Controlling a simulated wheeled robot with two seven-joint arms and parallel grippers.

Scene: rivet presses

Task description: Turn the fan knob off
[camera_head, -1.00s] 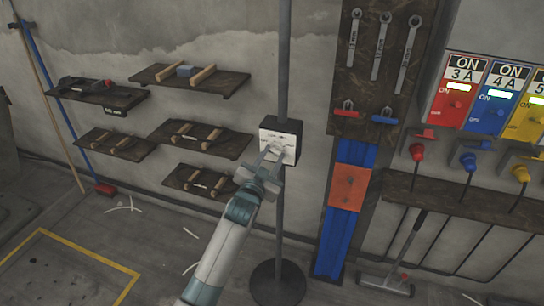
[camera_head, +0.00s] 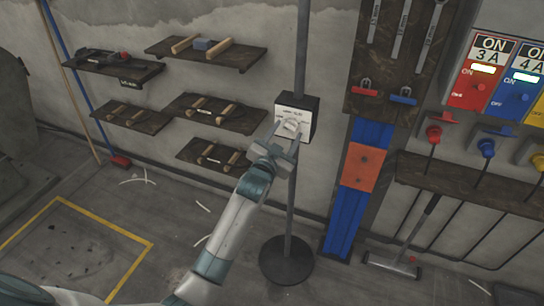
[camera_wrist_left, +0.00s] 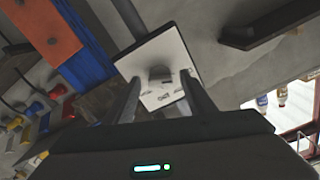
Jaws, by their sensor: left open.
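In the left wrist view the knob (camera_wrist_left: 160,74) is a grey shape on the white plate (camera_wrist_left: 178,58), beyond the gap between the two spread fingers (camera_wrist_left: 160,97). I cannot tell whether a finger touches it. The print around the knob is too small to read. My right gripper is not in view.
The pole stands on a round dark base (camera_head: 286,262). Wooden wall shelves (camera_head: 207,52) are to the left. A blue rail with an orange plate (camera_head: 362,167) and a tool board (camera_head: 398,50) are to the right, then coloured switch panels (camera_head: 483,72).

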